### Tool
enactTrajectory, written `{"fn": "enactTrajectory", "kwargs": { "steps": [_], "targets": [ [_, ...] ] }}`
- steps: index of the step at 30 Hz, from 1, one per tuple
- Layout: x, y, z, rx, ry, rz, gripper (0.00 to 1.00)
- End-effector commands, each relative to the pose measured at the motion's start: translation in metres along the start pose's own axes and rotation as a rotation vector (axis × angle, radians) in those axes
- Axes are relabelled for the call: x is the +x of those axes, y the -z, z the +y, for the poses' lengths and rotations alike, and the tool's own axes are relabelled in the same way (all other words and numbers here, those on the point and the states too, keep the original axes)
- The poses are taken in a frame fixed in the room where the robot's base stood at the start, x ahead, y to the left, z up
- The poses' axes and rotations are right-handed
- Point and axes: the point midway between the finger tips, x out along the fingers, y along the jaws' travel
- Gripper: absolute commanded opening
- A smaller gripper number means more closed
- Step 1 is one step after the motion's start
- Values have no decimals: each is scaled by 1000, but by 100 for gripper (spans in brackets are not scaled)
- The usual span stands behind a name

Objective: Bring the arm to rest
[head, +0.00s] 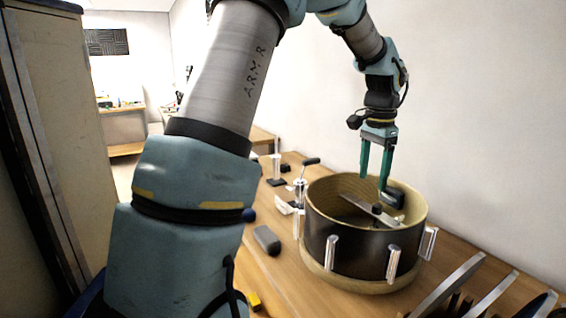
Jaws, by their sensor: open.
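My gripper (374,182) hangs from my raised arm over the round black drum shell (340,257) on the wooden bench. Its two green fingers point down and stand apart. The left finger is above the shell's far left inside, and the right finger reaches down close to a dark grey block (393,196) near the shell's far right rim. I cannot tell whether that finger touches the block. My arm arches across the middle and top of the view and hides part of the bench.
The bench (285,291) holds a grey rounded block (266,240), a yellow piece (254,301) and a metal stand (300,190). A flat metal bar (360,206) lies inside the shell. A white wall rises behind; a cabinet (70,130) stands left.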

Motion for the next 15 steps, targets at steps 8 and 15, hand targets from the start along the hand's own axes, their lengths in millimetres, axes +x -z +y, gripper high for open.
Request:
{"fn": "enactTrajectory", "kwargs": {
  "steps": [8, 15],
  "targets": [
    [60, -105, -31, -329, 23, 19, 72],
    [128, -243, -27, -790, 46, 69, 72]
  ]
}}
